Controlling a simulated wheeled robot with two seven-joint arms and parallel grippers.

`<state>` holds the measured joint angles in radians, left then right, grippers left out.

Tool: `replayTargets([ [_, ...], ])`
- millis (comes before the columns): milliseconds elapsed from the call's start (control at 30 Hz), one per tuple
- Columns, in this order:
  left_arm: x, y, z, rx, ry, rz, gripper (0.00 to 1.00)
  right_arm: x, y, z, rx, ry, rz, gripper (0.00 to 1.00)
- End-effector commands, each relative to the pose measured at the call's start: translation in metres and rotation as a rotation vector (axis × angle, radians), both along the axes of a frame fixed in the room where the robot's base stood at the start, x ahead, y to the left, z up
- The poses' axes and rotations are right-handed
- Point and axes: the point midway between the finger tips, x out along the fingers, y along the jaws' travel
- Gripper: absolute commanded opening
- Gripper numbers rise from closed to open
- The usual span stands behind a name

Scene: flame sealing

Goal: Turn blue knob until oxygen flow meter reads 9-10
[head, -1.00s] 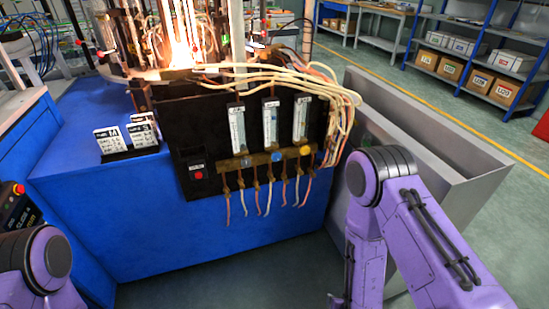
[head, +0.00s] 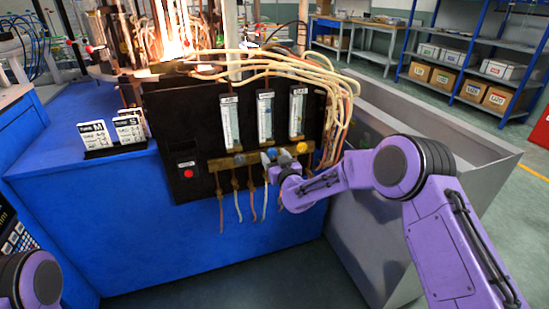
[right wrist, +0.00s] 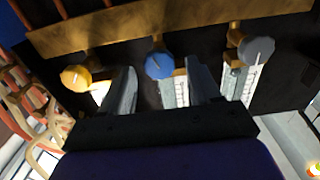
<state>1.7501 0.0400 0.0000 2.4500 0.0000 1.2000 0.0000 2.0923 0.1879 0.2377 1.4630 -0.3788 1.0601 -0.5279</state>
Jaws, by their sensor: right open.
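The blue knob (right wrist: 158,66) sits between the two separated fingers of my right gripper (right wrist: 161,78) in the right wrist view. The fingers are open, one on each side of the knob, and no clear contact shows. In the head view my right gripper (head: 273,158) is at the middle of the knob row and covers part of the blue knob. The middle flow meter (head: 265,117) is above this knob on the black panel (head: 190,140); its reading is too small to tell. My left gripper is out of view.
A grey knob (right wrist: 257,50) and a yellow knob (right wrist: 76,78) flank the blue one closely. Thin hoses hang below the row. Pale cables (head: 345,95) loop at the panel's right. A flame (head: 168,35) burns above. A grey metal bin (head: 440,145) stands at right.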

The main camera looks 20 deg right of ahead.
Motion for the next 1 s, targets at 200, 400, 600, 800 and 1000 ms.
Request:
replayTargets([
  [200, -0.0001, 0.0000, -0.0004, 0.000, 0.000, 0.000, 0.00, 0.0069, 0.0003, -0.0003, 0.001, 0.001, 0.000, 0.62],
  [400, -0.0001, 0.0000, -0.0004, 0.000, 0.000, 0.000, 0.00, 0.0065, 0.0003, -0.0005, 0.001, 0.001, 0.000, 0.39],
  [600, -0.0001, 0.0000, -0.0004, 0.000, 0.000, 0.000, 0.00, 0.0063, 0.0005, -0.0005, -0.002, 0.001, 0.000, 0.07],
  [800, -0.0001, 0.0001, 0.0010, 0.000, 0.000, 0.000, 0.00, 0.0061, 0.0025, -0.0010, -0.160, -0.004, 0.003, 0.07],
  [1000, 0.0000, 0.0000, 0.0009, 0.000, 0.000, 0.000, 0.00, 0.0061, 0.0013, -0.0012, -0.202, -0.005, 0.000, 0.07],
])
